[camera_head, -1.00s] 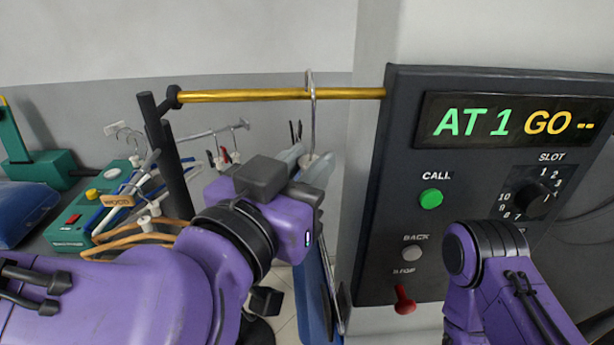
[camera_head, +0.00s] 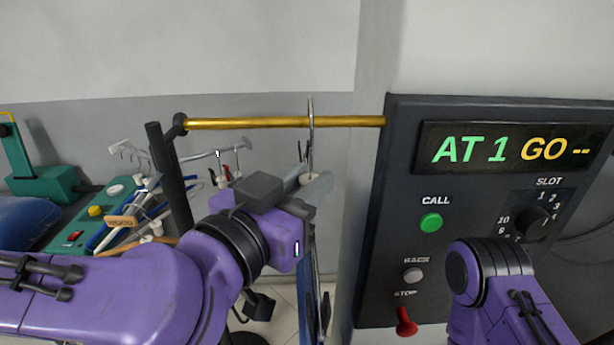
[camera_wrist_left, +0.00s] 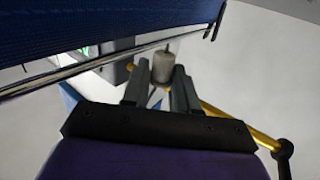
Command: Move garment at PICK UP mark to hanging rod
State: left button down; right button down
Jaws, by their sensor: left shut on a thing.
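My left gripper (camera_head: 316,187) is shut on the pale collar of a hanger, just below the brass hanging rod (camera_head: 240,123). The collar (camera_wrist_left: 163,68) shows between the fingertips in the left wrist view. The hanger's metal hook (camera_head: 311,135) rises from the grip and crosses the rod, its top above it. I cannot tell whether the hook rests on the rod. A blue garment (camera_head: 311,292) hangs below, nearly edge-on and partly behind my gripper; its blue cloth fills the upper left of the wrist view (camera_wrist_left: 90,35). My right gripper is out of view; only part of that arm shows.
A dark control panel (camera_head: 375,265) stands at the rod's right end, with a green CALL button (camera_head: 431,222) and red STOP knob (camera_head: 405,322). A dark post (camera_head: 172,185) stands at the left end. Several loose hangers (camera_head: 130,215) lie left. The rod's left part is bare.

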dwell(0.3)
pick_arm(q)
jog(key=shift+w, duration=0.1)
jog(key=shift+w+p, duration=0.45)
jog(key=shift+w, duration=2.5)
jog(key=shift+f, duration=0.1)
jog(key=shift+s+f+b, duration=0.1)
jog(key=shift+f+b, duration=0.95)
jog(key=shift+f, duration=0.45)
jog(key=shift+f, duration=0.2)
jog(key=c, duration=0.8)
grip_release()
